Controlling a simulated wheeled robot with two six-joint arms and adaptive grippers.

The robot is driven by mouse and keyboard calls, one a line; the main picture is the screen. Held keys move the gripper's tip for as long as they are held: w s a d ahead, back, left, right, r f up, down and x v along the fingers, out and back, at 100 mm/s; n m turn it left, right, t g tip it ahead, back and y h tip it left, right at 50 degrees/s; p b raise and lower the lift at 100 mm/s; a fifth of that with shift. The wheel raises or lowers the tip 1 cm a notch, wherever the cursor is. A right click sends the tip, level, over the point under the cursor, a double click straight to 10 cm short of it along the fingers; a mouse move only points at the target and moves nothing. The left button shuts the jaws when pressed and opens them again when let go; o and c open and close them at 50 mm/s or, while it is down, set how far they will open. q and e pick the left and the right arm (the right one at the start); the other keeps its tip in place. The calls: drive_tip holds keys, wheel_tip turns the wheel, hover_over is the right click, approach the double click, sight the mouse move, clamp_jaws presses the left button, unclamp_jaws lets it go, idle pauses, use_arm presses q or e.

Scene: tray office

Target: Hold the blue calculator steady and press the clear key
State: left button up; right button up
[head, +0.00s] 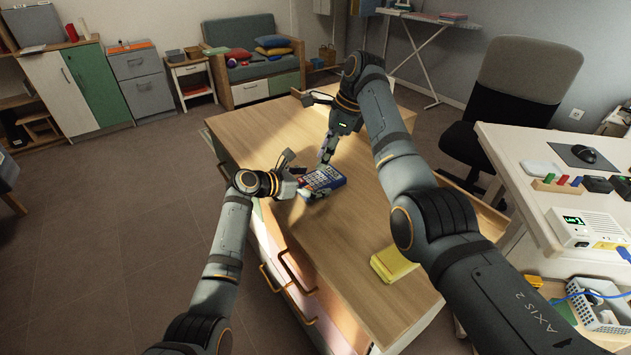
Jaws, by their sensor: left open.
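The blue calculator (324,178) lies on the wooden top of a drawer cabinet (262,128), with its pale keys facing up. The clear key cannot be made out at this size. My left gripper (300,182) is open at the calculator's left end, with its lower finger close to or touching that end. My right gripper (325,158) points down at the calculator's far edge, with its fingertips close above or beside it. Whether they touch it is unclear, and its finger gap cannot be made out.
A yellow pad (393,264) lies on the cabinet top near its front right. Bare wood lies between it and the calculator. A white desk (510,150) with a mouse (585,153) and a white device (585,228) stands at the right. An office chair (520,80) stands behind.

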use_arm(q)
drive_tip(key=shift+w+d+f, duration=0.15)
drive_tip(key=shift+w+d, duration=0.05)
drive_tip(key=shift+d, duration=0.1)
drive_tip(key=c, duration=1.1)
drive_tip(key=shift+c, duration=0.3)
use_arm(e)
clamp_jaws()
idle(0.3)
